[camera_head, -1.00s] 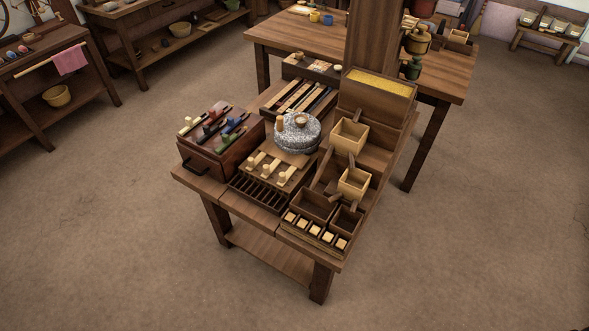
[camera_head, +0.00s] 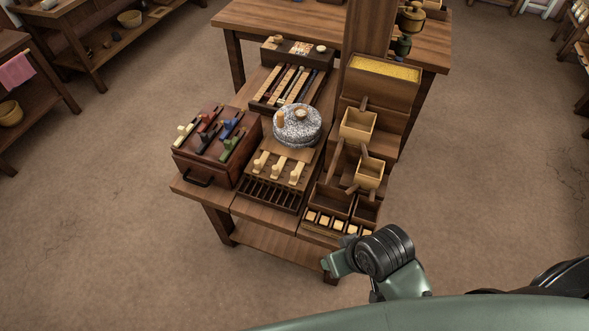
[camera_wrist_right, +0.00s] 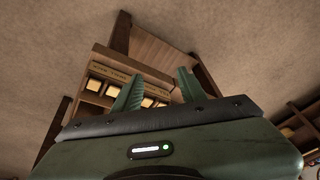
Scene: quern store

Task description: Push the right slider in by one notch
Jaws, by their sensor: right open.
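Three pale wooden sliders with upright knobs stand in a row on a light board in front of the stone quern (camera_head: 297,126). The right slider (camera_head: 295,173) is nearest the stepped boxes. A dark slatted rack (camera_head: 268,195) lies just before the board. My right gripper (camera_head: 334,264) is off the table's front right corner, well apart from the sliders. In the right wrist view its two green fingers (camera_wrist_right: 160,90) are spread and empty, facing the table's front edge. My left gripper does not show.
A chest with coloured levers (camera_head: 214,150) stands left of the sliders. Hopper (camera_head: 382,82) and stepped wooden boxes (camera_head: 358,127) rise on the right. A row of small pale blocks (camera_head: 325,221) sits at the front right, close to my right arm. The floor ahead is clear.

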